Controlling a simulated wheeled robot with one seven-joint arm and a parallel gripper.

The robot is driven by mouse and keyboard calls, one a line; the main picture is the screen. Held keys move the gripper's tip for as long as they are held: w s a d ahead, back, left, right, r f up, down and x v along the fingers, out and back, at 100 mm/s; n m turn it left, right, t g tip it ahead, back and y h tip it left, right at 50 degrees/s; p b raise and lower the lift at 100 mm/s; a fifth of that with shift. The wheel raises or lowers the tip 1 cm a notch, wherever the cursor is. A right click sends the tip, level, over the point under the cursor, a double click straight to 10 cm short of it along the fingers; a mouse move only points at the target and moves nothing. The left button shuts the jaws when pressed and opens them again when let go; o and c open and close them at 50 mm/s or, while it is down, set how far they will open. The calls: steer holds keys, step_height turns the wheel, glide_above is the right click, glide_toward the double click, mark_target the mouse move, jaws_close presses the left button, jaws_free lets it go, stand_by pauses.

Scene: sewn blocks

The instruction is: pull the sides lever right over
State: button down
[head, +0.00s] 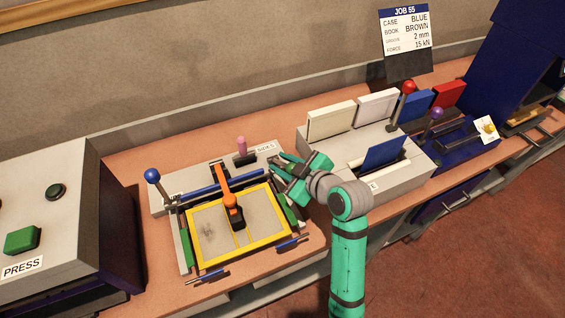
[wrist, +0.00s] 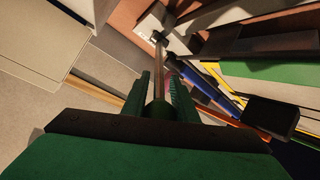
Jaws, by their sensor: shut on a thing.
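The SIDES label (head: 266,147) is on the grey fixture behind the yellow-framed bed (head: 240,225) in the head view. My gripper (head: 282,163) is just to the right of that label, at the fixture's right rear corner. The lever's thin metal rod (wrist: 159,60) runs from the knob to a small pivot on a pale block. In the head view, my gripper mostly hides this lever, so its exact tilt is hard to tell.
A blue-knobbed lever (head: 152,176) stands at the fixture's left rear, and a pink knob (head: 241,143) at its back. An orange arm (head: 231,200) spans the bed. The grey slotted box (head: 400,178) is close to my gripper's right. The press (head: 55,220) stands at far left.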

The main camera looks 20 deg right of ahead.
steer(key=c, duration=1.4)
jaws_free()
steer(key=shift+c, duration=0.2)
steer(key=shift+s, duration=0.1)
steer(key=v, duration=1)
steer(key=shift+s+r, duration=0.2)
steer(key=shift+s, duration=0.05)
